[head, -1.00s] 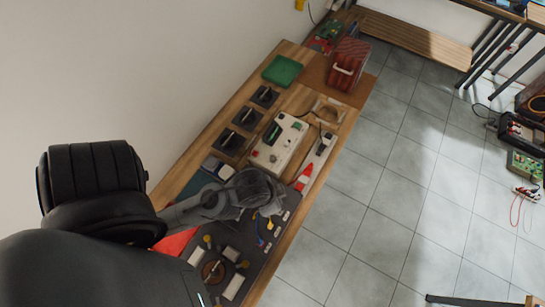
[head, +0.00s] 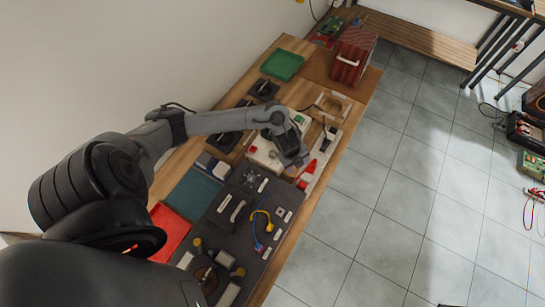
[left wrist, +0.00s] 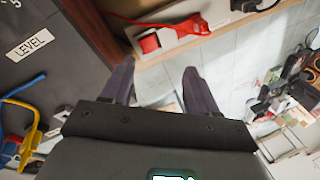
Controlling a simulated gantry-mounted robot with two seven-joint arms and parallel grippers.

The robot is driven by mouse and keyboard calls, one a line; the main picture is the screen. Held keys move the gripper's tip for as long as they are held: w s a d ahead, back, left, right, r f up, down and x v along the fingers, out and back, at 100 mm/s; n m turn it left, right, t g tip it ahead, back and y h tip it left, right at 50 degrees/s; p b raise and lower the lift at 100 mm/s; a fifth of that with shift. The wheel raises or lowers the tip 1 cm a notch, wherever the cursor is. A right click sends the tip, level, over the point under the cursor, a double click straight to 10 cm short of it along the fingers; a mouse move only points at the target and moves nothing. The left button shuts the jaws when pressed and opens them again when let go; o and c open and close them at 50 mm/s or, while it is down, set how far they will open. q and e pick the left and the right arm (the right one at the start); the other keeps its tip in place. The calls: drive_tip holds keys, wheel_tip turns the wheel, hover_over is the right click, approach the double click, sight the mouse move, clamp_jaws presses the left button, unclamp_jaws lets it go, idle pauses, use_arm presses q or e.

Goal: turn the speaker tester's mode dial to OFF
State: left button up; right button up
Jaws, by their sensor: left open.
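My left gripper (head: 293,157) hangs over the front right part of a white box (head: 262,158) with a red button and a green part. In the left wrist view the gripper (left wrist: 158,78) is open, with nothing between its fingers. A dark panel (left wrist: 35,85) with a LEVEL label (left wrist: 30,44) lies to its left there. I cannot tell which device is the speaker tester, and I cannot make out a mode dial or an OFF mark. My arm hides part of the white box and the black square knob plates (head: 264,89) behind it. My right gripper is not in view.
A dark board (head: 232,225) with blue and yellow cables lies at the front. A white strip with red parts (head: 305,175) runs along the bench's right edge. A green tray (head: 283,65) and a red case (head: 351,57) stand at the back. Tiled floor lies right.

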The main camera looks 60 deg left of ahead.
sight(272, 152)
use_arm(q)
drive_tip(key=s+a+g+b, duration=0.2)
drive_tip(key=s+a+g, duration=0.1)
drive_tip(key=a, duration=1)
drive_tip(key=shift+y, duration=0.3)
wheel_tip(272, 152, down, 8)
drive_tip(key=b, duration=0.3)
drive_tip(key=shift+w+a+b, duration=0.1)
drive_tip(key=shift+b, duration=0.25)
drive_tip(key=shift+f, duration=0.8)
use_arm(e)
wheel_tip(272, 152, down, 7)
use_arm(q)
drive_tip(key=c, duration=1)
drive_tip(key=shift+c, duration=0.2)
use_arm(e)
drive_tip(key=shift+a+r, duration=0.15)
